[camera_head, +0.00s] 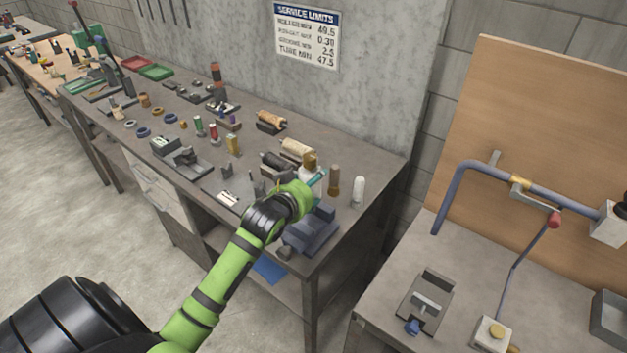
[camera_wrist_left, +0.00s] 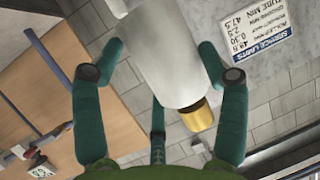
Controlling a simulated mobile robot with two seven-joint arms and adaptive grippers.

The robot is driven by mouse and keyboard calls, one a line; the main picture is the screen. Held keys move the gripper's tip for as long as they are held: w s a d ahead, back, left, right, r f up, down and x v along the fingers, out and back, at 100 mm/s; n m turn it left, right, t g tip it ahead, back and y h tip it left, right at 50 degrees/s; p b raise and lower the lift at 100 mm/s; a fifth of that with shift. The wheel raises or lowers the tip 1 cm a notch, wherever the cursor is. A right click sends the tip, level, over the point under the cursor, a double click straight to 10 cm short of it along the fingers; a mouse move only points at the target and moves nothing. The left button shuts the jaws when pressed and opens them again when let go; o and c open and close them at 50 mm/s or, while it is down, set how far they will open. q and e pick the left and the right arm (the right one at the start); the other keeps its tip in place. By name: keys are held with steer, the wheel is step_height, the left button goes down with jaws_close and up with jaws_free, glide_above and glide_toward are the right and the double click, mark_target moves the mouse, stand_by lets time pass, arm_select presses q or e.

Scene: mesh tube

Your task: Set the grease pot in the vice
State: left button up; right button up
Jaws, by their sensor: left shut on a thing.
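My left gripper (camera_head: 316,182) is over the right end of the long workbench, with its teal fingers around a pale pot with a brass-coloured cap. I take this as the grease pot (camera_head: 308,172); the gripper and arm partly hide it. In the left wrist view the grease pot (camera_wrist_left: 165,60) sits between the fingers, its brass cap towards the palm. A blue-grey block-like fixture, which looks like the vice (camera_head: 313,232), stands on the bench just below and right of the gripper. My forearm covers part of its left side. My right gripper is not in view.
A brown cylinder (camera_head: 333,181) and a white bottle (camera_head: 358,191) stand close right of the gripper. Rollers (camera_head: 296,150) lie behind it. Several small parts and fixtures crowd the bench leftwards. A second table (camera_head: 385,285) with a bent pipe (camera_head: 520,187) is at the right.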

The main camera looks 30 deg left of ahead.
arm_select(q)
steer(key=shift+f+b, duration=0.7)
steer(key=shift+f, duration=0.1)
steer(key=f+b, duration=0.3)
steer(key=shift+w+f, duration=0.25)
steer(key=shift+f, duration=0.3)
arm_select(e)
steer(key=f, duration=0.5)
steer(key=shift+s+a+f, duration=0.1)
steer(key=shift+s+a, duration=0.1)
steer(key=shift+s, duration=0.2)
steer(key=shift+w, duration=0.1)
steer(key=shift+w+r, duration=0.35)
